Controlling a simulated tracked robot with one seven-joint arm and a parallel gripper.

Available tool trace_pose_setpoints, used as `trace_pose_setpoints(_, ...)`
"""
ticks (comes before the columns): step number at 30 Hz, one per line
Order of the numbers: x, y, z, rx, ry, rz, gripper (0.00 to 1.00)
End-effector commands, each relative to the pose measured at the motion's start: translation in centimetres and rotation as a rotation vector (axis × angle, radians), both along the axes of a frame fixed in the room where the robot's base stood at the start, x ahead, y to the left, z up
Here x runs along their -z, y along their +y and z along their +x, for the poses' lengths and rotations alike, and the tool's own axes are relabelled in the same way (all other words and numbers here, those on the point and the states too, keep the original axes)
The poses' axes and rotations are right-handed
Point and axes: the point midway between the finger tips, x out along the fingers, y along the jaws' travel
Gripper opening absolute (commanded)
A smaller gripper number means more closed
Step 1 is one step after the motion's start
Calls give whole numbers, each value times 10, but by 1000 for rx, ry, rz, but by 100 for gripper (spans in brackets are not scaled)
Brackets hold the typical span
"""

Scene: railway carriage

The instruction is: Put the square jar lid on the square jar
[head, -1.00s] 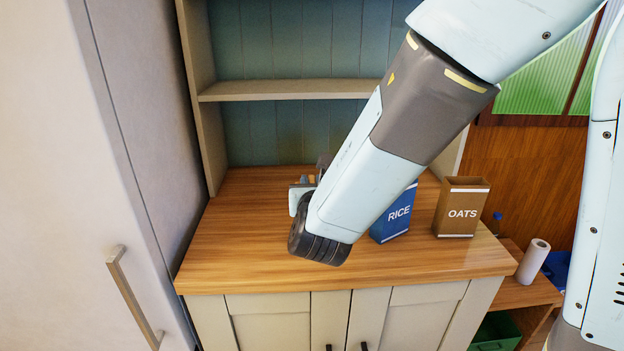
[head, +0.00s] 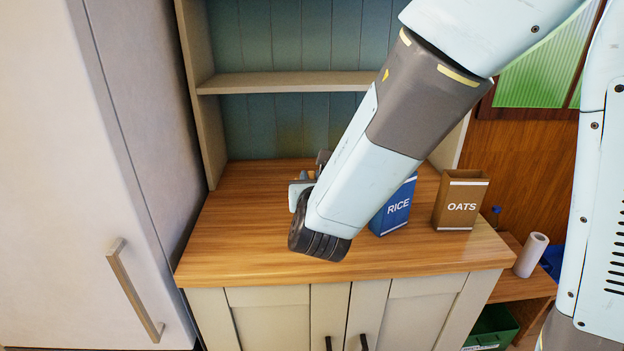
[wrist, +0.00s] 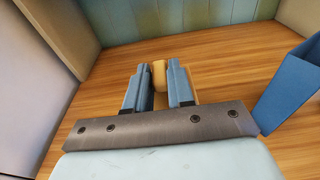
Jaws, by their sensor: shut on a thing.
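My gripper (wrist: 160,85) is shut on a small tan, wood-coloured piece (wrist: 159,74), seen between the two blue-grey fingers in the wrist view. It looks like the knob or edge of the square jar lid, but its full shape is hidden. A little more tan shows beside the right finger. In the head view my gripper (head: 300,188) is low over the left back part of the wooden counter, mostly hidden by my forearm. I cannot make out the square jar in either view; it may be hidden behind my gripper or arm.
On the counter (head: 235,235), a blue rice box (head: 398,208) stands just right of my forearm, and a brown oats box (head: 460,203) further right. A shelf (head: 285,82) runs above the counter's back. A tall pale cabinet (head: 60,150) bounds the left. The counter's left front is clear.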

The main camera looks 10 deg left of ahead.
Motion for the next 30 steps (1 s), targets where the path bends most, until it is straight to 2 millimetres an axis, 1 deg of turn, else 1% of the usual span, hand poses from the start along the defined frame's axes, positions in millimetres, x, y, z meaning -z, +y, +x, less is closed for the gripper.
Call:
trace_pose_setpoints(17, 7, 1, 0, -1, 1, 1, 0)
trace_pose_setpoints(18, 7, 1, -1, -2, 1, 1, 24)
trace_pose_setpoints(27, 7, 1, -1, -1, 0, 1, 52)
trace_pose_setpoints(30, 7, 1, -1, -1, 0, 1, 52)
